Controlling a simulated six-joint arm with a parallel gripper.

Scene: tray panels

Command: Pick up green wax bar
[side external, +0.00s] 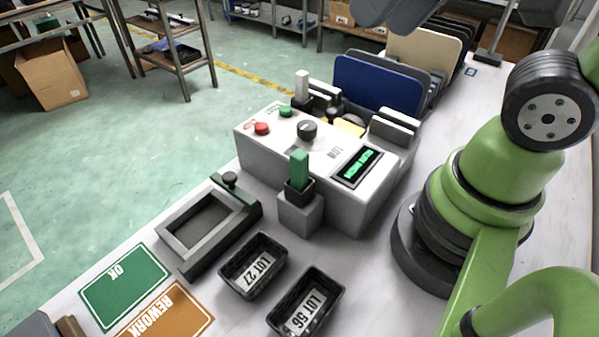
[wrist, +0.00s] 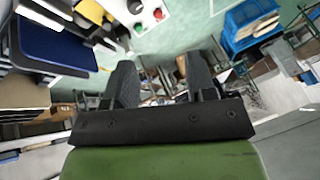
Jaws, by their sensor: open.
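The green wax bar (side external: 299,168) stands upright in a black socket on a small grey block (side external: 300,215), at the front of the white machine (side external: 285,150). Its lower end is hidden in the socket. My gripper (wrist: 163,78) is open in the wrist view, with its two dark fingers apart and nothing between them. The white machine shows at the top of the wrist view (wrist: 153,8), beyond the fingers.
A black tray marked LOT 27 (side external: 279,247) and another marked LOT 56 (side external: 332,291) lie in front of the block. A grey frame fixture (side external: 240,212) is at their left, near OK (side external: 148,262) and REWORK (side external: 190,318) mats. Upright panels (side external: 345,82) stand behind the machine.

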